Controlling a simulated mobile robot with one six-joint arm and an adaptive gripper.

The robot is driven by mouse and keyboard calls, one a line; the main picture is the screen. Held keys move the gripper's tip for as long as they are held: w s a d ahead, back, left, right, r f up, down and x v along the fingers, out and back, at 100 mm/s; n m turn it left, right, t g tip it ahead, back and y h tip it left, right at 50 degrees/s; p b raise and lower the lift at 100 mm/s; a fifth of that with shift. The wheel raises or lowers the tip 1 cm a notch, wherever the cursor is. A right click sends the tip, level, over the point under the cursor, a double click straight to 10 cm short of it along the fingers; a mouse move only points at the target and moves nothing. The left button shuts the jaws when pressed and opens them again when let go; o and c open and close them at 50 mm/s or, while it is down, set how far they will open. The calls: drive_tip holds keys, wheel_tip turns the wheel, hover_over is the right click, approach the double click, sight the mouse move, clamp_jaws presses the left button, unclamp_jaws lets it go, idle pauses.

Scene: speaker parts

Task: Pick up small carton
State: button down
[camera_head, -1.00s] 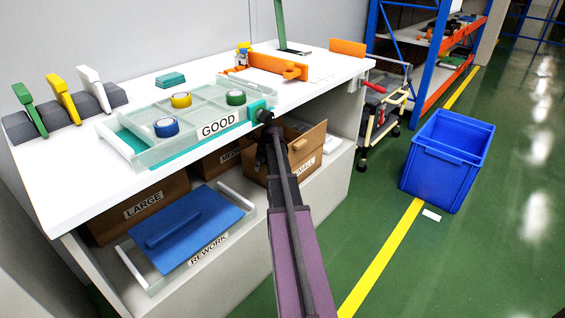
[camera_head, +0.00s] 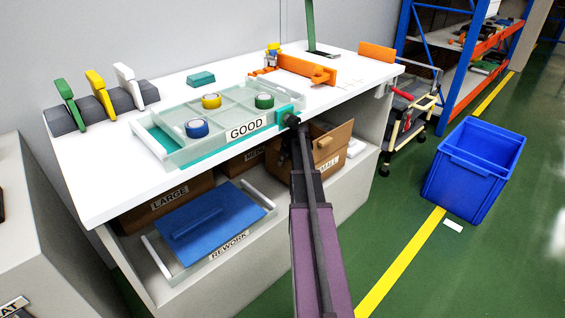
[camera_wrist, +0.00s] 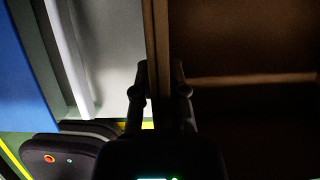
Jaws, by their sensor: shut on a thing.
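The small carton (camera_head: 327,145) is an open brown box labelled SMALL. It sits on the lower shelf under the white table, behind my arm in the head view. My gripper (camera_wrist: 161,90) shows in the wrist view, its two fingers on either side of an upright brown carton wall (camera_wrist: 157,40) and shut on it. The dark inside of the carton fills the right of that view.
Left of the carton are a MEDIUM carton, a LARGE carton (camera_head: 170,203) and the REWORK tray (camera_head: 262,212) with a blue lid. The GOOD tray (camera_head: 180,155) stands on the table (camera_head: 110,195) above.

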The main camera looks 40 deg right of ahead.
drive_tip(key=s+d, duration=0.1)
drive_tip(key=s, duration=1.7)
drive_tip(key=shift+d+r, duration=0.2)
drive_tip(key=shift+r, duration=0.1)
